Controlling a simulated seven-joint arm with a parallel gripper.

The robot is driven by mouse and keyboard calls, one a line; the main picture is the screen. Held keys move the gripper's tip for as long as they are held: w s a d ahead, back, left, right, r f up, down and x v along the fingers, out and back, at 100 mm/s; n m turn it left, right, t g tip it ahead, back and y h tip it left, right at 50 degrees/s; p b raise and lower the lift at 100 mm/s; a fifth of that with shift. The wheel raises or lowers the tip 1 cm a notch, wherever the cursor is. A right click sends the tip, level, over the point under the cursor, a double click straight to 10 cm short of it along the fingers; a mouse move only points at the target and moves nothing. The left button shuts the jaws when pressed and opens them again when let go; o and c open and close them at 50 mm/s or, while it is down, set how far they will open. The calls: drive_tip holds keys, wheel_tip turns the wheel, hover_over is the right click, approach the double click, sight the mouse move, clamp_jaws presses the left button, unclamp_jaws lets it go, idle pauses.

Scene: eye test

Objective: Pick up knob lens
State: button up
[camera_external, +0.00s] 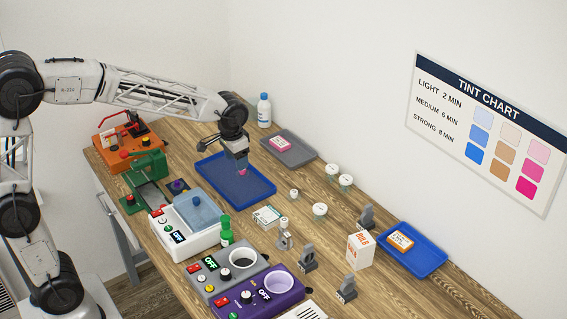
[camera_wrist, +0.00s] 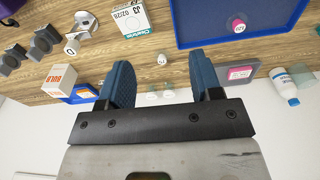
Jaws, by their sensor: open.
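I cannot tell for certain which thing is the knob lens. A small pink piece with a pale marked top (camera_wrist: 237,25) sits in the large blue tray (camera_wrist: 270,36); its pink also shows just below my fingers in the external view (camera_external: 243,172). A small white round piece with a marked top (camera_wrist: 162,59) stands on the table outside the tray, also in the external view (camera_external: 294,193). My gripper (camera_external: 238,162) hangs over the blue tray (camera_external: 222,190). Its fingers (camera_wrist: 164,72) are apart with nothing held; the white piece shows between them, farther off.
White-lidded jars (camera_external: 332,170), a carton (camera_external: 360,249), grey stands (camera_external: 308,260) and a smaller blue tray (camera_external: 428,262) stand to the right. A grey tray (camera_external: 298,154) and a bottle (camera_external: 264,110) stand behind. The white bath unit (camera_external: 170,229) and green bottle (camera_external: 226,236) are in front.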

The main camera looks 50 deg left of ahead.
drive_tip(key=w+d+f, duration=0.2)
drive_tip(key=w+f, duration=0.4)
drive_tip(key=w, duration=0.5)
drive_tip(key=g, duration=0.1)
hover_over(294, 192)
drive_tip(key=f, duration=0.8)
drive_tip(key=shift+a, duration=0.25)
drive_tip(key=shift+f, duration=1.3)
drive_tip(key=shift+d+f, duration=0.1)
drive_tip(key=shift+f, duration=2.5)
drive_tip(key=c, duration=1)
